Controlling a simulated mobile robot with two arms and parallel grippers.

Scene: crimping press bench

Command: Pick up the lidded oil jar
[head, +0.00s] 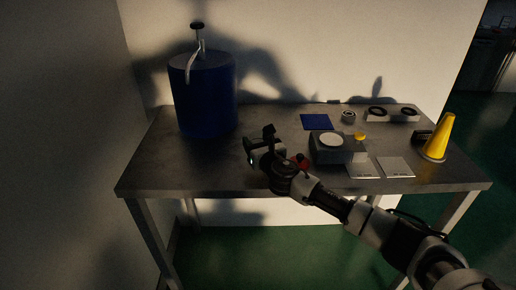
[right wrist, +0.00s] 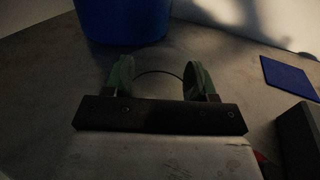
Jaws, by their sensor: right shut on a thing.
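My right gripper (head: 262,142) is over the middle of the table in the head view, in front and to the right of the blue drum. The right wrist view shows its two green-padded fingers (right wrist: 158,80) standing apart, on either side of a grey round thing with a thin dark curved rim (right wrist: 157,73). It appears to be the lidded oil jar, but its colour is close to the tabletop and its lid and body cannot be made out clearly. The gripper is shut on it. In the head view the held thing is dark and mostly hidden by the gripper. My left gripper is not in view.
A large blue drum (head: 203,100) with a pump stands at the back left. A grey device with a pale disc (head: 337,148), a blue mat (head: 317,122), pale cards (head: 395,167) and a yellow cone (head: 439,138) are on the right. The table's front left (head: 165,178) is clear.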

